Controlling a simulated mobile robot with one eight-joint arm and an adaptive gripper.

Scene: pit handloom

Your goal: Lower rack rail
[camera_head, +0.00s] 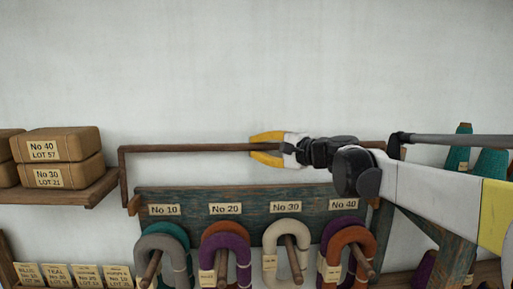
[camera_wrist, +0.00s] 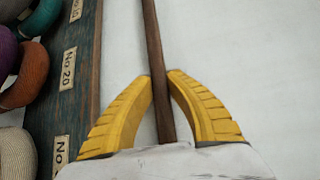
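The rack rail (camera_head: 195,148) is a thin brown bar. It runs level along the wall above a blue-green board, and its left end turns down at a corner. My gripper (camera_head: 252,147) reaches in from the right, with one yellow finger above the rail and one below. In the wrist view, the rail (camera_wrist: 154,40) passes between the two curved fingers of my gripper (camera_wrist: 160,76). The fingertips close in on both sides of the rail and appear to touch it. Part of the rail to the right is hidden behind my wrist.
The worn board (camera_head: 185,197) carries number labels and pegs with coloured yarn hanks (camera_head: 225,255) just below the rail. A shelf (camera_head: 75,194) with wrapped parcels (camera_head: 65,143) stands at left. Teal cones (camera_head: 488,165) stand at right. The wall above is bare.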

